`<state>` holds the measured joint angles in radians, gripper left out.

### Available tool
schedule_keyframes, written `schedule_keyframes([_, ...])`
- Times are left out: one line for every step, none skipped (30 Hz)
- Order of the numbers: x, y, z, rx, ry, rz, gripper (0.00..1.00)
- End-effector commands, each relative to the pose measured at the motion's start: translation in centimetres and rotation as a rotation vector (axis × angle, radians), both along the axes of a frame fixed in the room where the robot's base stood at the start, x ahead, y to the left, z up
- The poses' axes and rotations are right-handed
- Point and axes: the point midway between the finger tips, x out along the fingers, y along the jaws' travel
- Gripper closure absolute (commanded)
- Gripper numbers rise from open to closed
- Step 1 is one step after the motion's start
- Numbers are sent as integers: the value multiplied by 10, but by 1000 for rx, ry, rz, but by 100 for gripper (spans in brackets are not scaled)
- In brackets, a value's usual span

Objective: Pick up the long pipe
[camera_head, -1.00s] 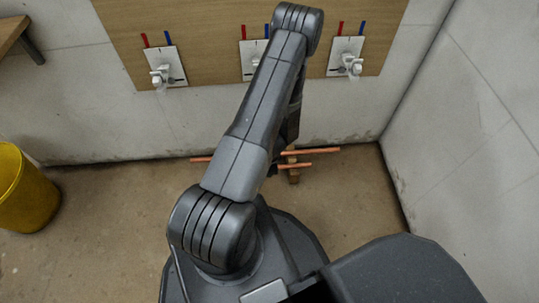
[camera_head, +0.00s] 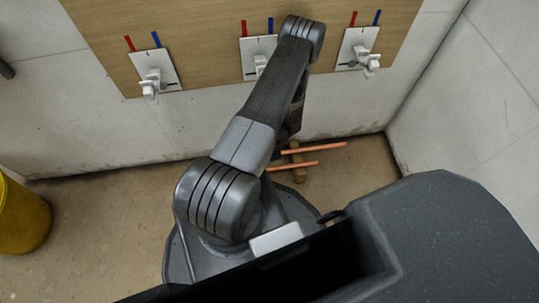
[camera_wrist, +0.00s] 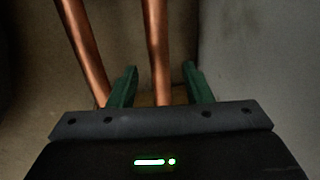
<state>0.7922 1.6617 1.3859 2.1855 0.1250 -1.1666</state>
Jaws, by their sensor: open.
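The long copper pipe (camera_head: 325,148) lies near the wall across a wooden block, the farther of two pipes in the head view. My arm hides its left part there. In the wrist view a pipe (camera_wrist: 157,45), the one nearer the grey wall and apparently the long one, runs between the fingers of my gripper (camera_wrist: 160,86). The gripper is open, with a green finger on either side and gaps showing. The pipe's near end is hidden behind the gripper body. In the head view my arm hides the gripper.
A second, shorter-looking pipe (camera_head: 300,165) lies beside it and also shows left of the fingers in the wrist view (camera_wrist: 84,50). The wooden block (camera_head: 299,174) sits under both. A yellow bin (camera_head: 22,215) stands at left. Valve plates (camera_head: 155,73) hang on the wooden board above.

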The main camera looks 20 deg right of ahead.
Motion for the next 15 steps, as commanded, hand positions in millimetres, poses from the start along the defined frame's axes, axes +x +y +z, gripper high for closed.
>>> schedule_keyframes([0, 0, -5, 0, 1, 0, 55])
schedule_keyframes([1, 0, -6, 0, 1, 1, 55])
schedule_keyframes([1, 0, -6, 0, 0, 1, 55])
schedule_keyframes([1, 0, -7, 0, 0, 0, 55])
schedule_keyframes([1, 0, -6, 0, 0, 0, 55])
schedule_keyframes([1, 0, -6, 0, 0, 0, 55])
schedule_keyframes([1, 0, -6, 0, 0, 0, 55])
schedule_keyframes([1, 0, -6, 0, 0, 0, 55])
schedule_keyframes([1, 0, -6, 0, 0, 0, 55])
schedule_keyframes([1, 0, -6, 0, 0, 0, 61])
schedule_keyframes([1, 0, -6, 0, 0, 0, 67])
schedule_keyframes([1, 0, -6, 0, 0, 0, 75])
schedule_keyframes([1, 0, -6, 0, 0, 0, 81])
schedule_keyframes([1, 0, -6, 0, 0, 0, 86])
schedule_keyframes([1, 0, -6, 0, 0, 0, 94])
